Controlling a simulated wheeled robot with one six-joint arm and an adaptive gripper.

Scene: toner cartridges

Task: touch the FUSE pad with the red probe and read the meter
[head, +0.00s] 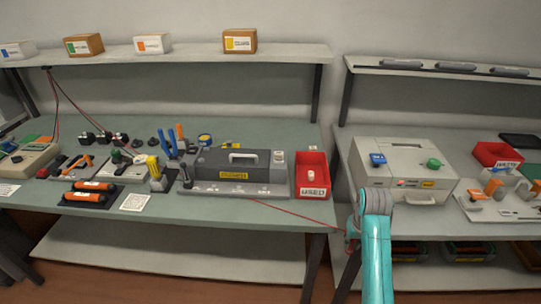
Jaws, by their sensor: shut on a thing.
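My gripper (352,238) shows small beside my teal arm at the front edge, between the two benches. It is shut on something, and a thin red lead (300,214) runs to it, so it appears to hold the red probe. The probe's body and tip are mostly hidden by the gripper and arm. A grey toner cartridge (222,172) with a handle and yellow label sits on a light base (250,190) left of my gripper, apart from it. I cannot make out a pad marked FUSE. A beige device (28,158) at far left may be the meter; no reading is legible.
A red bin (312,180) stands right of the cartridge. A light grey machine (404,170) with blue and green knobs is on the right bench, near my arm. Orange and black rollers (88,193) and several tools crowd the left bench. Boxes line the upper shelf.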

